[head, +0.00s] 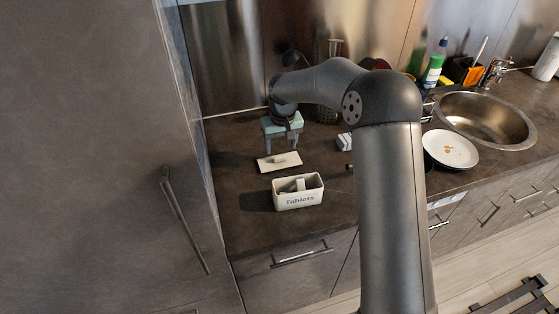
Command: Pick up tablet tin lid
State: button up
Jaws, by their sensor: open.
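The tablet tin lid (268,163) is a flat, cream rectangle with a small raised handle on top. It lies on the dark countertop behind the tablet tin. The tablet tin (299,200) is an open cream box lettered "Tablets", with pale items inside. My gripper (282,146) is open, with its fingers pointing down above and just behind the lid. I see nothing between its fingers. The exact gap between fingertips and lid is hard to judge.
A small white item (344,142) stands on the counter right of my gripper. A white plate (450,149) lies by the round sink (487,119). A green-labelled bottle (434,66) stands behind. A tall cabinet (95,160) bounds the left side.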

aim_at(280, 157)
jog(key=shift+w+a+f+p, duration=0.15)
jog(key=shift+f+p, duration=0.35)
jog(key=shift+f, duration=0.8)
jog(key=shift+w+a+f+p, duration=0.15)
jog(key=shift+f+p, duration=0.3)
jog(key=shift+f, duration=0.85)
jog(key=shift+d, duration=0.1)
jog(key=c, duration=1.1)
jog(key=shift+w+r, duration=0.1)
jog(key=shift+r, duration=0.45)
jog(key=r, duration=0.1)
jog(key=r+b, duration=0.1)
jog(key=shift+s+r, duration=0.25)
jog(key=shift+r, duration=0.05)
jog(key=s+a+r+b, duration=0.2)
jog(key=s+r+b, duration=0.2)
jog(key=s+r, duration=0.7)
jog(key=shift+m, duration=0.5)
jog(key=s+d+p, duration=0.1)
jog(key=d, duration=0.1)
jog(key=s+d+p, duration=0.1)
jog(key=d+p, duration=0.1)
jog(key=d, duration=0.1)
jog(key=s+d+p, duration=0.1)
jog(key=d, duration=0.1)
jog(key=shift+s+d, duration=0.1)
jog(key=shift+d, duration=0.2)
